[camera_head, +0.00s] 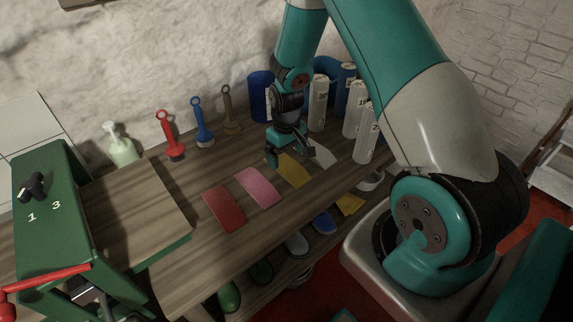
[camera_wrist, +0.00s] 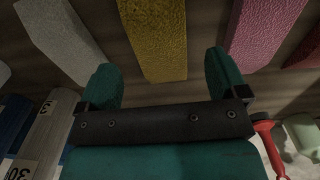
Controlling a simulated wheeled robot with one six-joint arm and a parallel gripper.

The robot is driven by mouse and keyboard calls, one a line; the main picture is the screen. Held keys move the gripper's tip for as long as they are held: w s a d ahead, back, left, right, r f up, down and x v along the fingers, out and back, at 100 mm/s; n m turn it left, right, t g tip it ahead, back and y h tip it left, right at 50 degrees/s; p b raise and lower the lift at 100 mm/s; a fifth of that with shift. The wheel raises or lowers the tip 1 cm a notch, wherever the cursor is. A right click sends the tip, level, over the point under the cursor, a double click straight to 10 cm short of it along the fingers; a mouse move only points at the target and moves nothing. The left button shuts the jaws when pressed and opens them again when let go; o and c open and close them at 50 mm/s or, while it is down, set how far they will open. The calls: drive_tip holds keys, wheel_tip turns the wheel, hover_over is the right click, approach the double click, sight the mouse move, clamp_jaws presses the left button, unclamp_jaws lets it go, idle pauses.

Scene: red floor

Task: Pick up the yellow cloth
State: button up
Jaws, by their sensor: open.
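The yellow cloth (camera_head: 294,171) lies flat on the wooden table, between a pink cloth (camera_head: 257,187) on its left and a white cloth (camera_head: 322,153) on its right. In the wrist view the yellow cloth (camera_wrist: 154,38) fills the upper middle, ahead of my fingers and between their lines. My gripper (camera_head: 287,157) is over the table at the back end of the yellow cloth. In the wrist view my gripper (camera_wrist: 163,78) is open, with nothing between its two green fingers. I cannot tell how high it is above the table.
A red cloth (camera_head: 225,208) lies farther left. Red (camera_head: 170,136), blue (camera_head: 201,123) and brown handled tools stand along the wall. A green cart (camera_head: 60,205) is at left.

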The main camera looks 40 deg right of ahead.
sight(287, 164)
drive_tip(key=shift+f+p, duration=0.45)
drive_tip(key=shift+f, duration=1.4)
drive_tip(key=c, duration=1)
drive_tip(key=shift+r, duration=0.1)
